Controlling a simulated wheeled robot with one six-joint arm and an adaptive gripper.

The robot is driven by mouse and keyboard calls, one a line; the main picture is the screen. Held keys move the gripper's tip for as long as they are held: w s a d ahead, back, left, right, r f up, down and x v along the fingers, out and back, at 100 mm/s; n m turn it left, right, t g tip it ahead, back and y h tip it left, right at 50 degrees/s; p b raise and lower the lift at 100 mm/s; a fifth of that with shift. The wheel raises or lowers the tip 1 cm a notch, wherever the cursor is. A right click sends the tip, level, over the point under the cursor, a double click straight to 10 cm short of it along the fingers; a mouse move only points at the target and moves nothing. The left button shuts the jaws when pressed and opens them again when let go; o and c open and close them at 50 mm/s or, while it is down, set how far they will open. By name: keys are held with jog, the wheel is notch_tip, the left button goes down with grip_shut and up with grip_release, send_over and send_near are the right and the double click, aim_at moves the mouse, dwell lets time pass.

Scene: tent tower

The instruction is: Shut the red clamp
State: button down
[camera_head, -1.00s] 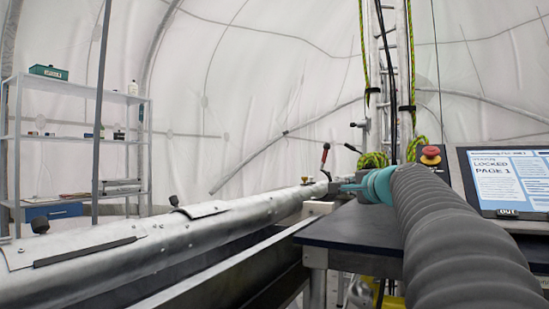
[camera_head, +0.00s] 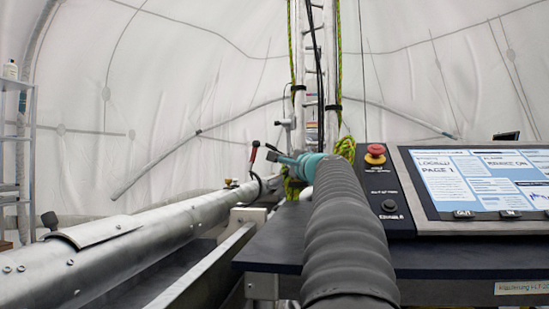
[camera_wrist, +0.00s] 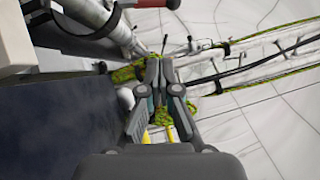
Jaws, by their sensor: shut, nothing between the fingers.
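The red clamp (camera_head: 254,152) stands at the far end of the long metal tube, with its red-tipped lever upright and leaning slightly right. In the wrist view a red handle (camera_wrist: 142,3) shows at the top edge, cut off by the frame, with dark metal parts below left of it. My gripper (camera_head: 274,154) is just right of the lever in the head view; whether it touches cannot be told. In the wrist view my gripper (camera_wrist: 162,62) has its fingers together and empty, below and right of the red handle.
The metal tube (camera_head: 150,235) runs along the left. A dark table (camera_head: 300,245) lies under my arm, with a console screen (camera_head: 480,180) and red stop button (camera_head: 375,153) to the right. A ladder-like mast (camera_head: 313,70) with green-yellow ropes rises behind. White tent walls close the back.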

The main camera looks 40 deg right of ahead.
jog(key=w+r+p, duration=0.2)
jog(key=w+p, duration=0.2)
jog(key=w, duration=0.8)
jog(key=shift+d+p, duration=0.35)
jog(key=shift+w+a+r, duration=0.1)
jog(key=shift+a, duration=0.05)
